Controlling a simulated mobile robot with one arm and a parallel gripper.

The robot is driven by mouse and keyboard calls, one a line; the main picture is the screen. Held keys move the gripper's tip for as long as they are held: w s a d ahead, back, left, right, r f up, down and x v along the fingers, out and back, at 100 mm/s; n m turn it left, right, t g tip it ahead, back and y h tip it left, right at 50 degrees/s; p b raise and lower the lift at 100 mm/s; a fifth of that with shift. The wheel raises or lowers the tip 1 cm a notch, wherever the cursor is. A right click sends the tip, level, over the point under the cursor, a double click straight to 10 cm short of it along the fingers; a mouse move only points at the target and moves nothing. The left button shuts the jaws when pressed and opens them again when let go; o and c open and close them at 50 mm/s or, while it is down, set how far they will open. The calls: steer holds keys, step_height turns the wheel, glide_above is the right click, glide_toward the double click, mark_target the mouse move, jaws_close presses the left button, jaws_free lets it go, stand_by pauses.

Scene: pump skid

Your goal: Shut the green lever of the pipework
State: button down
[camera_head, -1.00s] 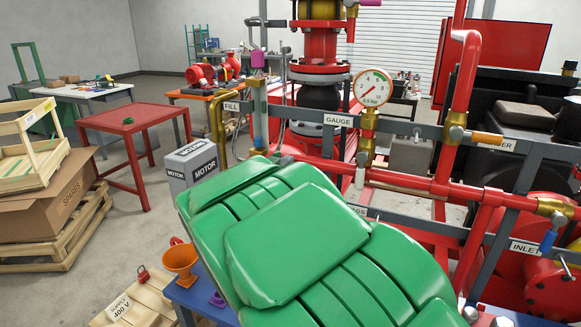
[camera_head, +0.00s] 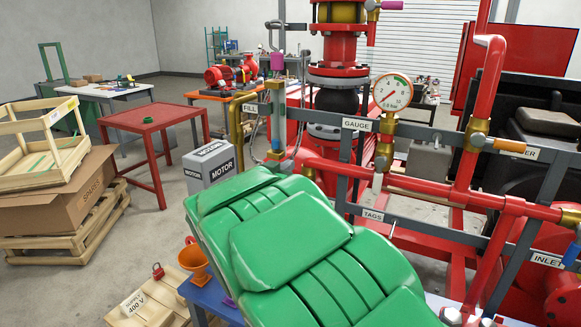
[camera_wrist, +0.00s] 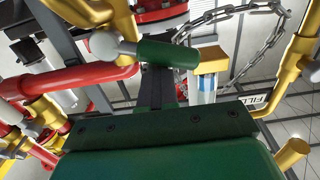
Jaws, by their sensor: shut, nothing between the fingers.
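The green lever (camera_wrist: 168,53) shows in the wrist view as a short green handle lying nearly level. Its left end joins a pale round knob or hub (camera_wrist: 104,44) by brass pipework. My gripper (camera_wrist: 161,80) has dark narrow fingers, shut and empty. In that view the fingertips lie just below the lever and overlap its lower edge; I cannot tell whether they touch it. In the head view my large green arm covers the middle foreground, and I cannot make out the gripper or the green lever there.
A grey rail (camera_head: 437,133) with labels, a pressure gauge (camera_head: 393,92) and red pipe (camera_head: 490,90) stand beyond my arm. A brass-topped blue-and-white post (camera_wrist: 206,80) and a chain (camera_wrist: 235,15) are close to my gripper. Open floor lies left, around a red table (camera_head: 150,118).

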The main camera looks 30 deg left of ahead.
steer(key=shift+a+f, duration=0.65)
steer(key=shift+f, duration=0.2)
steer(key=shift+r, duration=0.6)
steer(key=s, duration=0.9)
stand_by(0.5)
